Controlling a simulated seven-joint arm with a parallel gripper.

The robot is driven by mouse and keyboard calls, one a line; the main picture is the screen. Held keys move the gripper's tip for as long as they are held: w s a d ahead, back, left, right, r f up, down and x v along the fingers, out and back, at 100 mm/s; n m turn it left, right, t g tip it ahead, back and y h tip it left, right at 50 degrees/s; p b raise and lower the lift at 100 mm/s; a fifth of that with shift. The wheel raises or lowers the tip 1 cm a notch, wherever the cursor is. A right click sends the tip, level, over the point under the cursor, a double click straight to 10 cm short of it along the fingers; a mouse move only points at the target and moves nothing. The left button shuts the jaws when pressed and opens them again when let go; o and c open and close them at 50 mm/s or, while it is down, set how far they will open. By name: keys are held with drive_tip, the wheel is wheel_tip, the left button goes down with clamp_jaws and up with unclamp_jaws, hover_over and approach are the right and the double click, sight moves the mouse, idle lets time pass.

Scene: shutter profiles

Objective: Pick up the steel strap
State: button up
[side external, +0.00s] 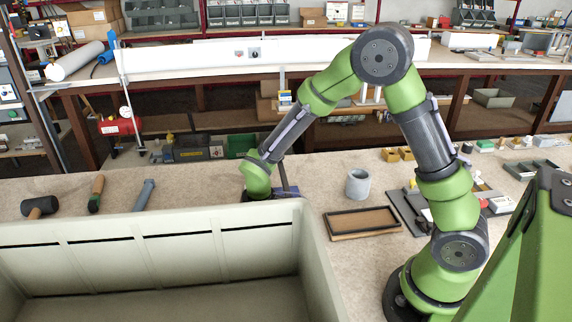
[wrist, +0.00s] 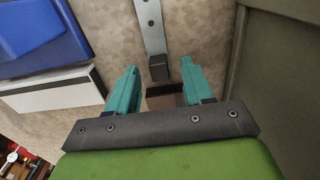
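The steel strap (wrist: 150,22) shows in the wrist view as a flat grey metal strip with holes, running from the top edge down toward my gripper. A dark block-like piece (wrist: 158,68) is at its near end; I cannot tell whether it is part of the strap. My gripper (wrist: 160,66) is open, with teal fingers apart on either side of this dark end and nothing visibly clamped. In the side external view my wrist is low behind the large bin's far wall, and the fingers are hidden. I cannot make out the strap clearly there.
A large pale bin (side external: 300,225) fills the side view's foreground. A hammer (side external: 40,206) and other tools lie left on the bench. A grey cup (side external: 358,184) and a shallow brown tray (side external: 362,222) stand right. A blue box (wrist: 40,32) shows in the wrist view.

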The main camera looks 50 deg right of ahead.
clamp_jaws()
drive_tip(key=shift+r, duration=0.25)
wheel_tip(320, 180, up, 9)
drive_tip(key=w, duration=0.1)
drive_tip(key=w+d+r, duration=0.1)
drive_tip(key=w+d, duration=0.2)
drive_tip(key=w, duration=0.5)
drive_tip(key=w+d, duration=0.2)
drive_tip(key=w, duration=0.6)
drive_tip(key=shift+d+r, duration=0.35)
drive_tip(key=shift+d, duration=0.05)
